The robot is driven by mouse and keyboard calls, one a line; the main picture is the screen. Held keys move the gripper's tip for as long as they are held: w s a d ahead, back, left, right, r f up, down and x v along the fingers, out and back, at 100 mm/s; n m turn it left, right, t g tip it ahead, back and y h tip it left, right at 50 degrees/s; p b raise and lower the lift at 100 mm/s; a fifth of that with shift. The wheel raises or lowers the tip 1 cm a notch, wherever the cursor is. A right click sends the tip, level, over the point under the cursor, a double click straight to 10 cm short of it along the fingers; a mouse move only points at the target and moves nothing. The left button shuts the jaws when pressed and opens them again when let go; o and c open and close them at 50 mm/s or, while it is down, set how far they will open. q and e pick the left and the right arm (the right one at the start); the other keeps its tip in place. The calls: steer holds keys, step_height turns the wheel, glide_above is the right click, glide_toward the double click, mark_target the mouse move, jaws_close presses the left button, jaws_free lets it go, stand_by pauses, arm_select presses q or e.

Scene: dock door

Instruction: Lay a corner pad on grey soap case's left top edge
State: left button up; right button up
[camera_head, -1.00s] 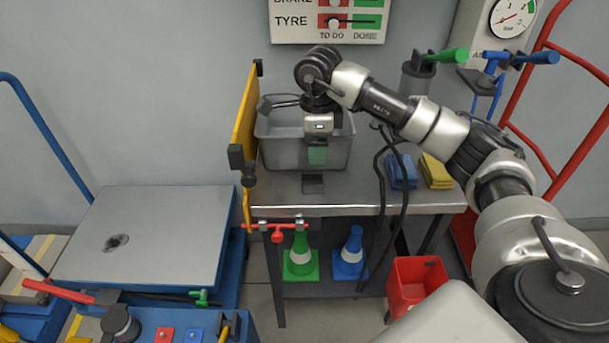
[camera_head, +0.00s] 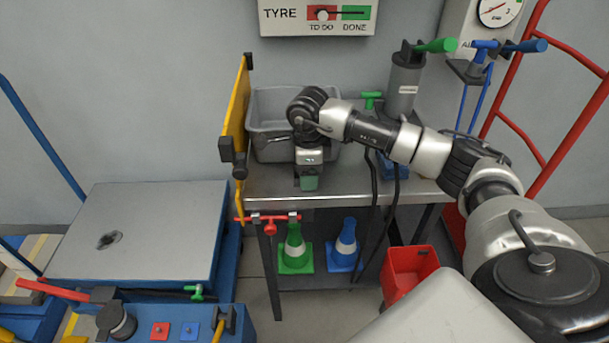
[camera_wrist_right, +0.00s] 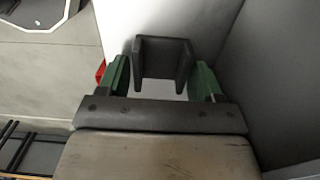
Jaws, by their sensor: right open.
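My right gripper (camera_head: 309,183) is open, pointing down over the front part of the grey bench; its green fingers also show in the right wrist view (camera_wrist_right: 161,80). A dark grey channel-shaped piece, seemingly the corner pad (camera_wrist_right: 163,57), lies between the open fingers in that view. I cannot tell whether the fingers touch it. In the head view the gripper hides most of it. No thing is clearly a soap case; a grey open tub (camera_head: 268,150) stands on the bench behind the gripper, partly hidden by my right arm. My left gripper is not in view.
A yellow upright panel (camera_head: 235,115) stands at the bench's left edge. A red clamp (camera_head: 268,221) sits at its front. A blue folded cloth (camera_head: 392,169) and black hoses are right of the gripper. Cones and a red bin (camera_head: 409,272) are below. The bench (camera_head: 270,190) has bare room at front left.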

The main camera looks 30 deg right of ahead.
steer(key=c, duration=0.8)
steer(key=shift+o, duration=0.2)
